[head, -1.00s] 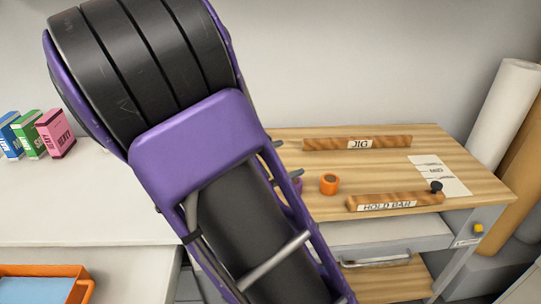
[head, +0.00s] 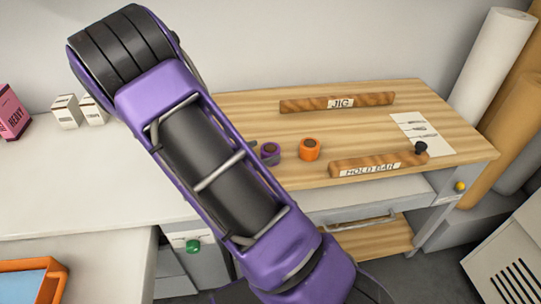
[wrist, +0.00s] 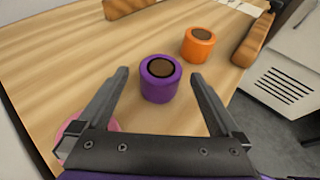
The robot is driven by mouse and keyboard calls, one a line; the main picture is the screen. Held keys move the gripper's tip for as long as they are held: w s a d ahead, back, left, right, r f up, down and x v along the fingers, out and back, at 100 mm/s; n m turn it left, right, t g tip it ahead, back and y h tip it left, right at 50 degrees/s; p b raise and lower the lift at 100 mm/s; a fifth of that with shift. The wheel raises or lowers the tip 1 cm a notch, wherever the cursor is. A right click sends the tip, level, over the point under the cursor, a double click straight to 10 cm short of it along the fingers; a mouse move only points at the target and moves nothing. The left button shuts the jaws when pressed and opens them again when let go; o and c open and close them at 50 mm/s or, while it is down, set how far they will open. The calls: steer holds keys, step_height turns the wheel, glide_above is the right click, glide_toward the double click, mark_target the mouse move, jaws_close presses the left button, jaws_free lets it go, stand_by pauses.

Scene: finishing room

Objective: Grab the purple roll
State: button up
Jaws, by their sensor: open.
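The purple roll (head: 270,153) stands upright on the wooden worktop (head: 245,105), just right of my arm in the head view. In the wrist view the purple roll (wrist: 159,78) shows its brown core on top and lies between and a little beyond the fingers of my gripper (wrist: 156,80). My gripper is open, and nothing is in it. In the head view my gripper is hidden behind my purple arm.
An orange roll (head: 309,149) stands close to the right of the purple one. A pink round thing (wrist: 74,132) is partly hidden by the left finger. The hold bar (head: 378,164) and jig bar (head: 337,102) lie on the worktop, with a paper sheet (head: 422,134) at right.

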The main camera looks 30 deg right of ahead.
mark_target(278, 148)
steer(key=x, duration=0.2)
steer(key=shift+w+d+f, duration=0.1)
steer(key=shift+d, duration=0.15)
steer(key=b+x, duration=0.1)
steer(key=x, duration=0.4)
steer(key=shift+f, duration=0.15)
steer(key=c, duration=1.4)
